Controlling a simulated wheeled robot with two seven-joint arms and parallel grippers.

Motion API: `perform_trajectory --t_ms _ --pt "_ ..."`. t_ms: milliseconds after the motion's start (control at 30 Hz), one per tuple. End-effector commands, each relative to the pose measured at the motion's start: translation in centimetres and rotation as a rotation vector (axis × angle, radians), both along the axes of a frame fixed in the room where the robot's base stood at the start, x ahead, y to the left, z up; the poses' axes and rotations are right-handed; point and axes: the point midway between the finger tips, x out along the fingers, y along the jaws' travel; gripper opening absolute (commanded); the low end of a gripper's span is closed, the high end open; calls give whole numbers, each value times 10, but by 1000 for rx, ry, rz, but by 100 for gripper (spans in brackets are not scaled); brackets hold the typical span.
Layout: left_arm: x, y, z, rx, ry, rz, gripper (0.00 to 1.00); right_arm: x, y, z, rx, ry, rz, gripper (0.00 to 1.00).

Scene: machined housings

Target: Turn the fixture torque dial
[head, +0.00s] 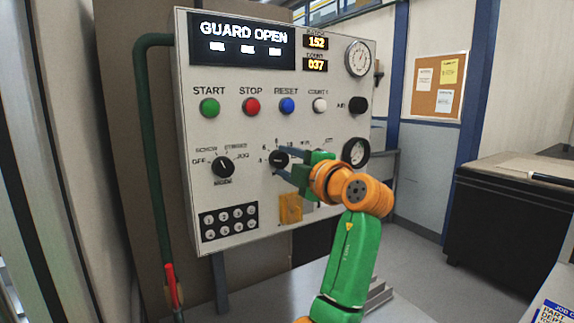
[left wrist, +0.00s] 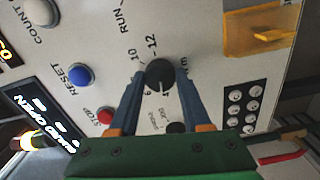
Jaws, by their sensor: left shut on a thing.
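The torque dial (head: 278,159) is a round black knob on the front of the light grey control panel, with numbers around it. In the left wrist view the dial (left wrist: 159,72) sits between my blue fingers, and numbers such as 6, 10 and 12 show around it. A pale mark on it lies near the low numbers, but its exact setting is hard to read. My left gripper (head: 282,163) is shut on the dial, one finger on each side; the fingers also show in the left wrist view (left wrist: 162,82). My right gripper is in neither view.
The panel (head: 240,180) holds START, STOP, RESET and COUNT buttons above and a mode knob (head: 223,167) to the left. Its screen (head: 242,38) reads GUARD OPEN. A yellow part (head: 290,208) juts out below the dial. A green pipe (head: 150,150) runs down the left side.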

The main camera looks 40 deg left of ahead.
Motion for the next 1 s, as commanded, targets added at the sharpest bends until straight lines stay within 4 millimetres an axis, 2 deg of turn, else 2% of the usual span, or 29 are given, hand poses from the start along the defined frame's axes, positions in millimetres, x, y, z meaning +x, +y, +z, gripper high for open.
perform_trajectory --t_ms 400,933,967,1000 --pt "0 0 2 -39 -153 -2 0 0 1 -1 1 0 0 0" --pt "0 0 2 -46 -172 -2 0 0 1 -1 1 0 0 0" --pt "0 0 2 -46 -172 -2 53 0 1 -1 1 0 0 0" --pt "0 0 2 -46 -172 -2 64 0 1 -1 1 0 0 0"
